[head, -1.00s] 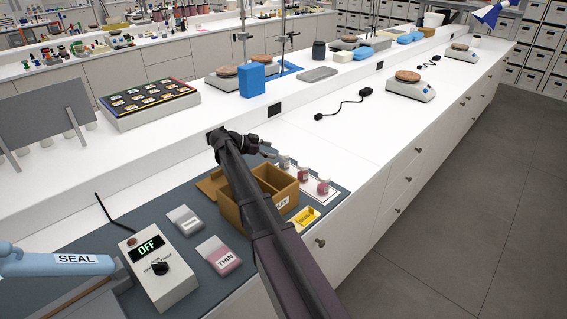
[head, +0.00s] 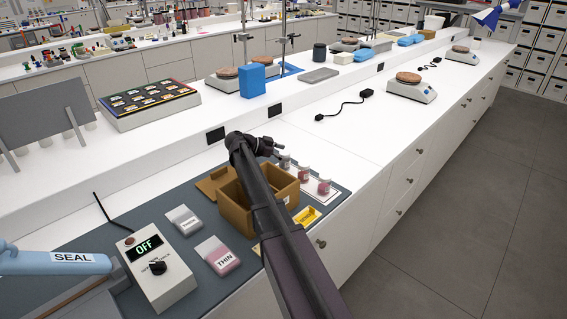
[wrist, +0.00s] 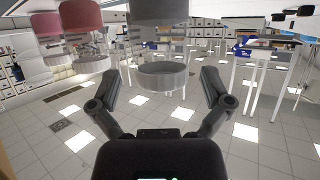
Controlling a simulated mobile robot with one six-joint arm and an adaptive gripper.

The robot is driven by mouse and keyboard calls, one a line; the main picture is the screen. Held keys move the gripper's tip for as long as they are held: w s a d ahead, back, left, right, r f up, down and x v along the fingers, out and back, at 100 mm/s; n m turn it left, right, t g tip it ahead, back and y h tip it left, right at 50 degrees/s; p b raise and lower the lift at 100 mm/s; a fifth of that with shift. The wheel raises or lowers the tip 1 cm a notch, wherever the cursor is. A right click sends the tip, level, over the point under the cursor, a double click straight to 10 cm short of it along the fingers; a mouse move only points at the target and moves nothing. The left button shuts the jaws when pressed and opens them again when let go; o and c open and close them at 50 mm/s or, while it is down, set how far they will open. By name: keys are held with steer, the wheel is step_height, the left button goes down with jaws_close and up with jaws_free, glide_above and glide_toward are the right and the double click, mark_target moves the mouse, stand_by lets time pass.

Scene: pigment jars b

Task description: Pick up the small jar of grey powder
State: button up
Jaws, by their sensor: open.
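The small jar of grey powder (head: 285,161) stands at the back end of a row of three jars on a white card (head: 330,197). In the wrist view the grey jar (wrist: 162,45) appears upside down, centred between my fingers, its top cut off by the frame. My gripper (head: 276,152) is open close beside the jar and partly covers it in the head view. In the wrist view my open gripper (wrist: 161,78) has a finger on each side, with visible gaps; I cannot tell how deep the jar sits between them.
Two jars of pink and red powder, the middle one (head: 303,173) and the front one (head: 324,185), stand nearby. An open cardboard box (head: 235,213) is under my arm. A yellow tray (head: 307,215) lies by the bench edge.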

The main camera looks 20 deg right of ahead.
mark_target(285, 152)
steer(key=c, duration=1.3)
steer(key=shift+o, duration=0.2)
steer(key=shift+r, duration=0.15)
step_height(285, 152, up, 10)
steer(key=p, duration=1)
steer(key=shift+f, duration=0.2)
